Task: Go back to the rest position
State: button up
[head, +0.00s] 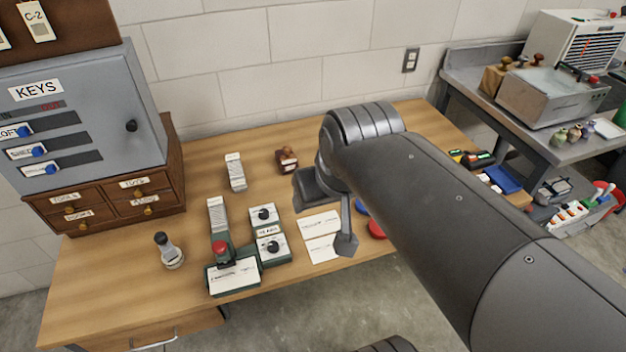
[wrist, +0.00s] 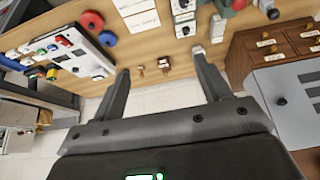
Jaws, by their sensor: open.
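My gripper (wrist: 160,88) is open in the wrist view, its two dark fingers apart with nothing between them but a view of the desk and wall. In the head view my dark grey arm reaches in from the right over the wooden desk (head: 100,275). There my gripper (head: 335,225) hangs above the desk near the white cards (head: 322,248), partly hidden by my own arm. It appears clear of the desk objects.
A grey key cabinet (head: 105,95) stands on wooden drawers (head: 160,195) at the left. A stamp device (head: 233,275), dial boxes (head: 271,248) and a hand stamp (head: 168,250) are on the desk. A red disc (head: 377,229) lies beside my arm. A grey side bench (head: 480,80) stands at right.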

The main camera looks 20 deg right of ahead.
jog(key=shift+s+f, duration=0.65)
jog(key=shift+s, duration=0.35)
dwell(0.6)
